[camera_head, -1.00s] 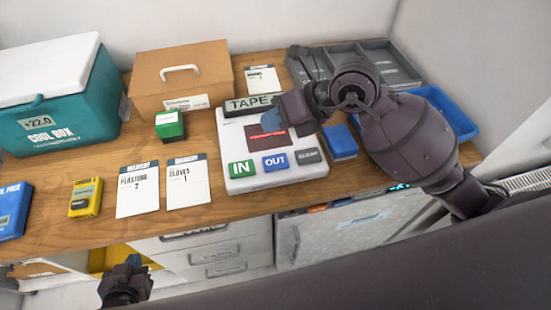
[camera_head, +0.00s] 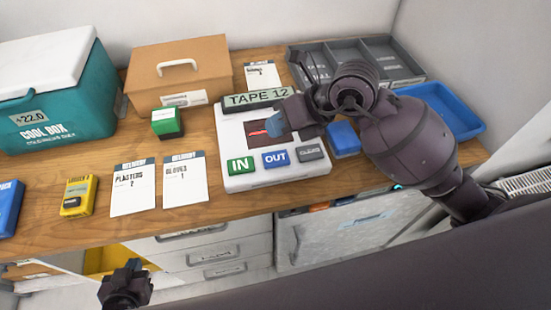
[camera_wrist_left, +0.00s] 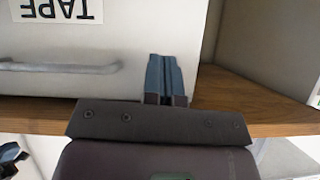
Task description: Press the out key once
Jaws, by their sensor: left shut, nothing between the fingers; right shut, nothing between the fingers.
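The white counter device (camera_head: 228,183) stands on the desk. Its blue OUT key (camera_head: 275,159) sits between the green IN key (camera_head: 241,165) and the grey CLEAR key (camera_head: 310,152). Its display (camera_head: 256,98) reads "TAPE 12". My right gripper (camera_head: 275,123) is shut and empty, over the dark window with red marks (camera_head: 256,131), behind the OUT key in the picture; whether it touches the device I cannot tell. My left gripper (camera_head: 127,284) is low in front of the desk, away from the keys. In the left wrist view its fingers (camera_wrist_left: 165,78) are shut and empty.
Two delivery cards (camera_head: 184,181), a yellow box (camera_head: 78,196) and a green box (camera_head: 167,122) lie left of the device. A blue box (camera_head: 344,138) is close on its right. Behind are a brown case (camera_head: 150,72) and a grey tray (camera_head: 396,66). Drawers are below.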

